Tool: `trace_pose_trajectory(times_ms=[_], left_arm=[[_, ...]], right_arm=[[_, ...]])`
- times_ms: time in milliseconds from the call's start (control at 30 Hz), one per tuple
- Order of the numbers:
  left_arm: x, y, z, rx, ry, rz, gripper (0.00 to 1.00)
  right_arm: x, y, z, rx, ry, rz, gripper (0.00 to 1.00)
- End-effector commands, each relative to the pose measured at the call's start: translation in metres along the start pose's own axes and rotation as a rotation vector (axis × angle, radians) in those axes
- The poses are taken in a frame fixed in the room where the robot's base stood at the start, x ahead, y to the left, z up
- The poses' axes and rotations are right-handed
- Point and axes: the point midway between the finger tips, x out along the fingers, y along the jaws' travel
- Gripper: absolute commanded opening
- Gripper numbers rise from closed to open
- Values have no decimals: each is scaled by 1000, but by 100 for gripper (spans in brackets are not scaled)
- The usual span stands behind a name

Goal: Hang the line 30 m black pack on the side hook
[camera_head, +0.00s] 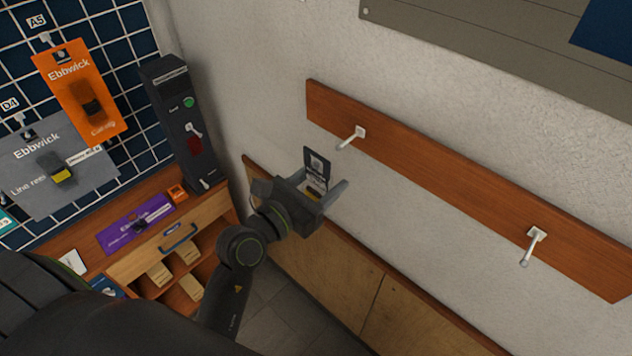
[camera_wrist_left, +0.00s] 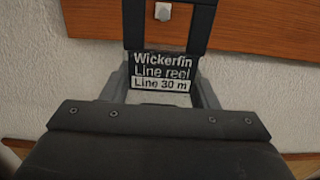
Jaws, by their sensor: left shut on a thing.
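The black line 30 m pack (camera_head: 317,167) is upright in my left gripper (camera_head: 319,196). In the left wrist view its label (camera_wrist_left: 161,72) reads "Wickerfin Line reel Line 30 m". Its black upper frame (camera_wrist_left: 134,25) has an opening, and a pale hook end (camera_wrist_left: 163,12) shows through it against wood. A white hook (camera_head: 351,138) on the wooden wall rail (camera_head: 440,190) is just up and right of the pack in the head view; they look apart there. A second white hook (camera_head: 532,246) is farther right, empty. My right gripper is not in view.
A wire grid (camera_head: 128,50) at left carries an orange pack (camera_head: 80,90) and a grey pack (camera_head: 62,165). A tall black device (camera_head: 185,125) stands in the corner. A wooden shelf unit (camera_head: 165,250) is below.

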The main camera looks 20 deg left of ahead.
Motion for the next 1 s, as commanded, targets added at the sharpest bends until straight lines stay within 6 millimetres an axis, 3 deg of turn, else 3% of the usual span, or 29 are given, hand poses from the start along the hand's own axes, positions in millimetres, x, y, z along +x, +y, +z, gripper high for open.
trace_pose_trajectory(times_ms=[1000], left_arm=[[62, 0, -6, 0, -1, 0, 30]], right_arm=[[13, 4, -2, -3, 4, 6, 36]])
